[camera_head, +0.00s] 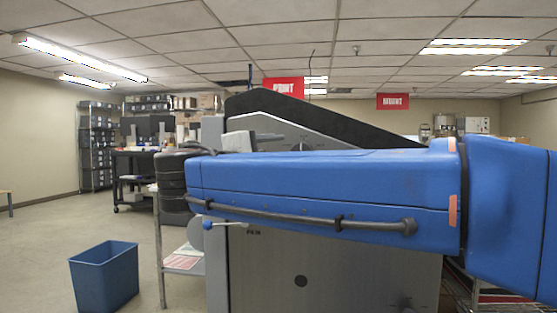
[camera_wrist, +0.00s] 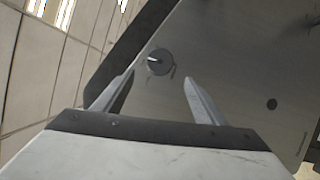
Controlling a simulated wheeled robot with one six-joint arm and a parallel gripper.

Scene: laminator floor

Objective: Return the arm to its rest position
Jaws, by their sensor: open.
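My blue arm stretches across the head view from the right edge toward the left, in front of the laminator (camera_head: 330,270). In that view the end of my arm points away and the gripper's fingers cannot be made out. In the wrist view my gripper (camera_wrist: 153,90) is open, its two grey fingers apart with nothing between them. The panel looks tilted in the wrist view.
A blue bin (camera_head: 104,277) stands on the floor at the lower left. A side stand with papers (camera_head: 184,260) is beside the laminator. Shelving (camera_head: 97,145) and a dark cart (camera_head: 133,175) stand farther back. Red signs (camera_head: 284,87) hang overhead.

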